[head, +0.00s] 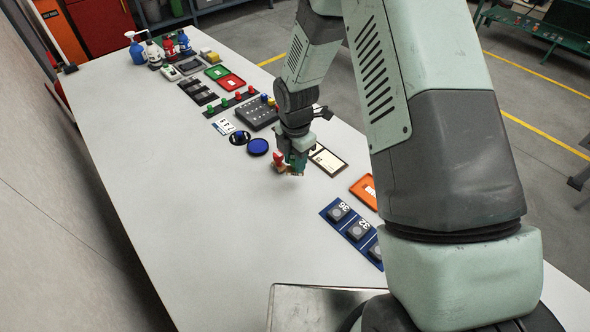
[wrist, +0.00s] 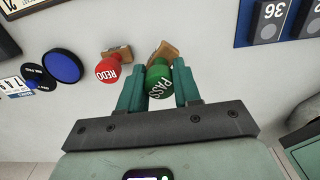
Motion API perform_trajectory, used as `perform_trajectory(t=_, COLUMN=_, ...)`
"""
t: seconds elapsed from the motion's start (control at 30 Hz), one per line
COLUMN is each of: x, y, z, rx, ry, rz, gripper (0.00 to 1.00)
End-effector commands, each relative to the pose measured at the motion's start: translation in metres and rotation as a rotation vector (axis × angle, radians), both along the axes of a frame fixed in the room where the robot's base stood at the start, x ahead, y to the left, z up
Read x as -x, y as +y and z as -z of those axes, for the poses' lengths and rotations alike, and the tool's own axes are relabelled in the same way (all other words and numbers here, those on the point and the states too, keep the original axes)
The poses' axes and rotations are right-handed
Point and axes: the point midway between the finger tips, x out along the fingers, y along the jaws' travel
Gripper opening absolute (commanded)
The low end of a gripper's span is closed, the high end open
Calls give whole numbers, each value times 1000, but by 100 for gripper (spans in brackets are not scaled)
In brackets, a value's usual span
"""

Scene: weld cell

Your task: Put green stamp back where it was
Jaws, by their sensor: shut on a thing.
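The green stamp (wrist: 159,82), marked PASS with a wooden base, sits between the two green fingers of my gripper (wrist: 158,88) in the wrist view. My gripper is shut on its green handle. In the head view my gripper (head: 296,163) is low over the middle of the table, and its fingers largely hide the green stamp there. A red stamp (wrist: 110,70), marked REDO with a wooden base, stands just left of my gripper in the wrist view. It also shows beside my gripper in the head view (head: 278,157). I cannot tell whether the green stamp's base touches the table.
A round blue pad (head: 258,147) and a black round item (head: 239,138) lie left of my gripper. A framed sheet (head: 328,161), an orange tray (head: 364,191) and a blue board with dark blocks (head: 350,232) lie right. The left and front table area is clear.

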Motion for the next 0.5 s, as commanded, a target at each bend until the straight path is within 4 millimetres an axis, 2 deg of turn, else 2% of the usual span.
perform_trajectory(t=0.33, x=0, y=0, z=39, rx=1, ry=1, rz=-2, gripper=13)
perform_trajectory(t=0.5, x=0, y=0, z=40, rx=0, ry=-1, rz=-1, gripper=13)
